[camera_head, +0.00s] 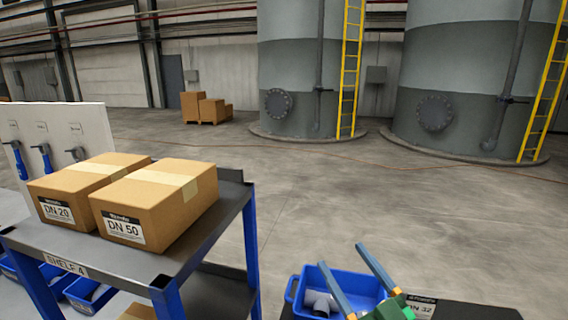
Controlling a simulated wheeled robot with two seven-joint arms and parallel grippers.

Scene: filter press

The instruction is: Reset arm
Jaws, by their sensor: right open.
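My right gripper (340,255) is at the bottom of the head view, right of centre. Its two long blue-and-tan fingers stand well apart and point up and left, with nothing between them. Its green body is partly cut off by the lower edge. The fingers show in front of a blue bin (296,290) with a pale pipe fitting (318,301) in it. I cannot tell how far above the bin they are. My left gripper is not in view.
A blue-legged cart (215,243) at left bears two cartons, DN 20 (62,192) and DN 50 (158,203). A DN 32 label (421,308) shows right of my gripper. Large tanks (300,85) with yellow ladders stand behind. The middle floor is clear.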

